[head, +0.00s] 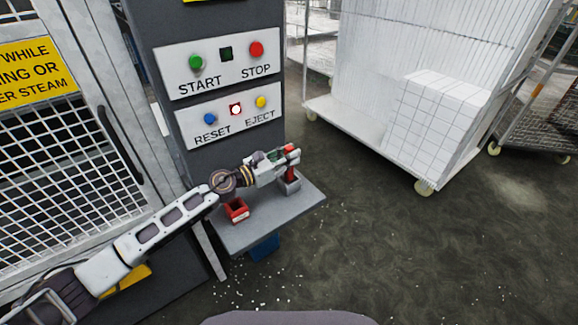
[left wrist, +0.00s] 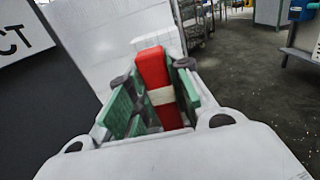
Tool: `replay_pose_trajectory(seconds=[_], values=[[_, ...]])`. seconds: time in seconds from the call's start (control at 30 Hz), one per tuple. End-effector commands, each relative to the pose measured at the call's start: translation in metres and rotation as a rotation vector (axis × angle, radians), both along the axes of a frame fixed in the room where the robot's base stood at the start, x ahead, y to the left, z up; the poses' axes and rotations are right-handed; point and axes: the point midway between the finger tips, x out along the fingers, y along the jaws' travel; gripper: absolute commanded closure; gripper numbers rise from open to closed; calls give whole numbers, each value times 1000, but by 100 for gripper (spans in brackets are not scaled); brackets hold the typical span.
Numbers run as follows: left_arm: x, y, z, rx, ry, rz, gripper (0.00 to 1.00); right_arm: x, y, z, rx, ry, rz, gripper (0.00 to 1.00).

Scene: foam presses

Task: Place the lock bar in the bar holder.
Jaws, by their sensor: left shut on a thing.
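The lock bar (left wrist: 157,85) is red with a pale band and sits between the green finger pads of my left gripper (left wrist: 155,100) in the left wrist view. In the head view my left gripper (head: 282,157) is shut on the lock bar (head: 290,174), which stands roughly upright. Its lower end is at a small grey block, which looks like the bar holder (head: 291,186), near the right end of the shelf. I cannot tell whether the bar is inside the block or just above it. My right gripper is not in view.
A small red open box (head: 237,211) stands on the grey shelf (head: 262,219), under my left wrist. Behind it is the button panel (head: 222,121) with a lit red-white lamp. A mesh door (head: 65,150) is at left. A white cart (head: 437,115) stands at right.

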Motion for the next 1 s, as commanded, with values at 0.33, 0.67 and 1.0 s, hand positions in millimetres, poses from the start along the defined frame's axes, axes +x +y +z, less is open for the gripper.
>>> replay_pose_trajectory(seconds=[0.33,0.67,1.0], values=[[0,0,-7,-2,0,0,100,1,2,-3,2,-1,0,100],[0,0,-35,-1,0,0,100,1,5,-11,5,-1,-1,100],[0,0,-36,-1,-2,0,100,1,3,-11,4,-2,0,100]])
